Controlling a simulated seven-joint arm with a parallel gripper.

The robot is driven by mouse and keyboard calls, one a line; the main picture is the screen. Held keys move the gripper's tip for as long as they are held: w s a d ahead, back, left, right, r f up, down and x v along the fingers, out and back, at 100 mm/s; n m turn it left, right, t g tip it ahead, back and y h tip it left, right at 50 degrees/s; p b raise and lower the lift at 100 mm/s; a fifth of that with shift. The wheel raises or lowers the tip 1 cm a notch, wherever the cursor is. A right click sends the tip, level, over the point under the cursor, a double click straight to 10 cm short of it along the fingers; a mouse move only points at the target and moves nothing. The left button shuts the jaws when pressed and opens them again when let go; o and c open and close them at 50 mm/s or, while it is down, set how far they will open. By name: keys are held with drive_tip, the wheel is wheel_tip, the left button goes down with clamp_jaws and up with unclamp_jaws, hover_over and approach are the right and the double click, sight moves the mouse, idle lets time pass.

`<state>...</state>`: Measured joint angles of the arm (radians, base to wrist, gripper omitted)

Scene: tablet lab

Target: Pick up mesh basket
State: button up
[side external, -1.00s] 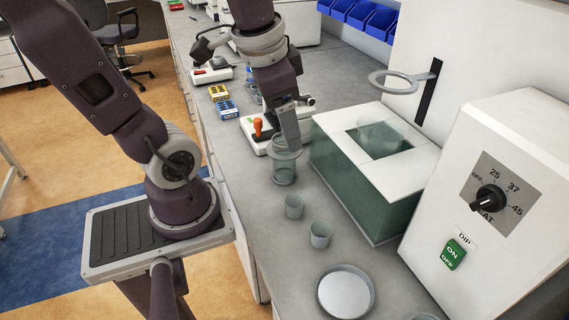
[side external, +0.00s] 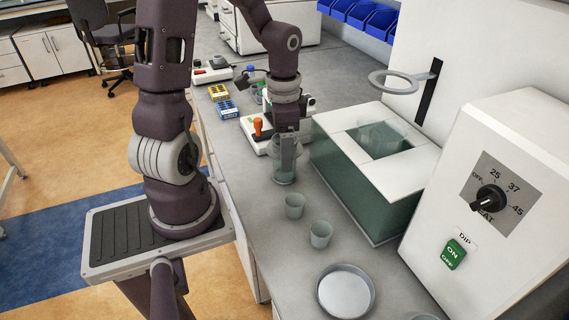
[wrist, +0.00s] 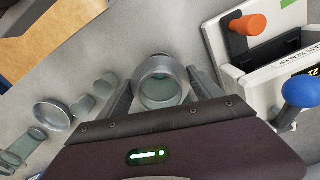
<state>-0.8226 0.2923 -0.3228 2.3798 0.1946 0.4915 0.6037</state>
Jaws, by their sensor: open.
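The mesh basket, which I take to be the round grey-green vessel with a wide rim (side external: 283,178), stands on the grey bench left of the glass tank. Its mesh cannot be made out. My gripper (side external: 287,153) points down at it, with the fingers overlapping its upper part in the side view. In the wrist view the basket (wrist: 160,88) shows its round mouth between my two open fingers (wrist: 158,78), one on each side. No finger clearly touches it. Part of its upper side is hidden behind the fingers in the side view.
Two small cups (side external: 294,206) (side external: 320,235) and a round metal dish (side external: 346,291) stand nearer the camera. The white-topped tank (side external: 335,148) is close on the right. A device with an orange handle (side external: 258,129) stands just behind. A ring holder (side external: 392,82) juts from the wall.

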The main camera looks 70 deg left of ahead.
drive_tip(key=c, duration=1.5)
drive_tip(key=shift+r, duration=0.1)
